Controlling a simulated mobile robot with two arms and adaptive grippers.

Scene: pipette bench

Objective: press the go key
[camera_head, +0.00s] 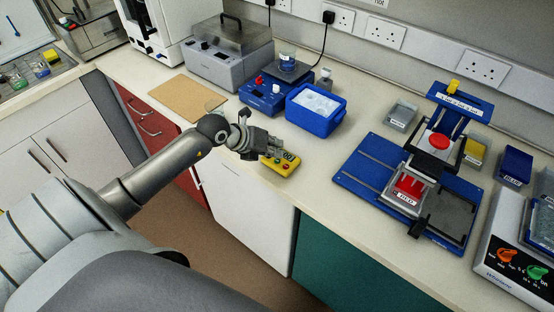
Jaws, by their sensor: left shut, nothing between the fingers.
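A small yellow device (283,167) with a dark display and small coloured keys lies near the front edge of the bench, in the middle of the head view. Its keys are small and partly hidden, so I cannot tell which one is the go key. My left gripper (271,151) is shut and empty. Its fingertips are at the device's left side, overlapping it in the picture. I cannot tell whether they touch it. My right gripper is not in view.
A blue tub (316,124) with pale contents and a blue stirrer-like unit (262,97) stand behind the device. A brown board (188,97) lies to the left. A blue base plate (358,174) with a red-topped fixture is to the right. The bench between is clear.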

